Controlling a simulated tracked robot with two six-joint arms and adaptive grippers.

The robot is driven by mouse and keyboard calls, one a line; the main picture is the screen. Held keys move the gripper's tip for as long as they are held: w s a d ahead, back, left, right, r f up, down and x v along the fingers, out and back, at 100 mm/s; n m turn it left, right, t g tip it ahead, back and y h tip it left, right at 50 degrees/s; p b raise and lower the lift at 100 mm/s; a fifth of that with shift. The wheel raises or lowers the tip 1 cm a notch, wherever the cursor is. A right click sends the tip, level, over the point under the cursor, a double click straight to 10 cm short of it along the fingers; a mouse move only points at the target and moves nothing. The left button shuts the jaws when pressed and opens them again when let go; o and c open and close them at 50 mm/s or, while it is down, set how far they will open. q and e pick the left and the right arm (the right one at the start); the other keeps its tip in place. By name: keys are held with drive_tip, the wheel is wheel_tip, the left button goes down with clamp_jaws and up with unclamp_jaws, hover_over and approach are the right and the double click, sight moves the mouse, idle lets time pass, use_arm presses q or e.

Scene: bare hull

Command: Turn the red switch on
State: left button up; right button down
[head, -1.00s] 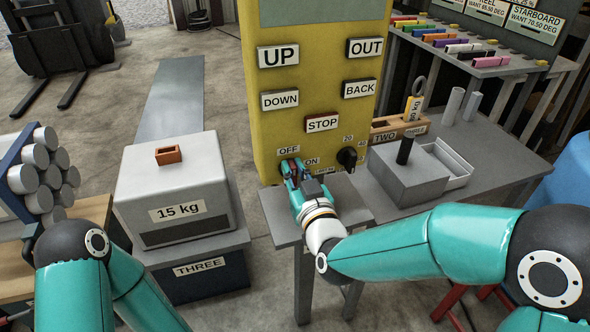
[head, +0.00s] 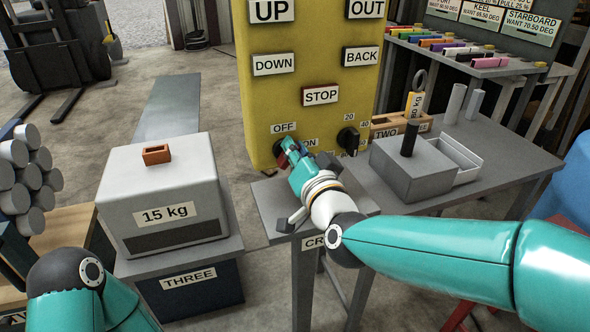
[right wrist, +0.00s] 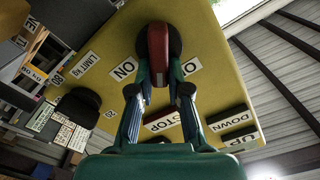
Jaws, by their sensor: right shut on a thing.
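The red switch (head: 281,159) is on the lower part of the yellow panel (head: 305,65), by the OFF and ON labels. In the head view my right gripper (head: 288,154) reaches it and partly covers it. In the right wrist view the red switch lever (right wrist: 158,52) stands between the two fingertips of my right gripper (right wrist: 160,82), which is shut on it. The ON label (right wrist: 124,69) shows to its left, and another label to its right is partly covered. I cannot tell which label the lever points to. My left gripper is out of view; only my left arm shows.
A black dial (head: 347,140) is on the panel right of the switch. A grey box with a black post (head: 410,162) stands on the bench at right. A white 15 kg box (head: 162,190) stands at left. STOP (head: 321,96) and other labelled buttons are above the switch.

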drive_tip(key=shift+w+d+f+m+b, duration=0.15)
drive_tip(key=shift+f+m+b, duration=0.2)
drive_tip(key=shift+m+b, duration=1.5)
drive_tip(key=shift+d+f+m+b, duration=0.2)
drive_tip(key=shift+f+m+b, duration=0.1)
drive_tip(key=shift+m+b, duration=1.55)
drive_tip(key=shift+w+d+f+m+b, duration=0.15)
drive_tip(key=shift+f+m+b, duration=0.2)
drive_tip(key=shift+m+b, duration=1.5)
drive_tip(key=shift+s, duration=0.1)
drive_tip(key=c, duration=1.1)
unclamp_jaws()
drive_tip(key=shift+d, duration=0.1)
drive_tip(key=shift+s+r, duration=0.1)
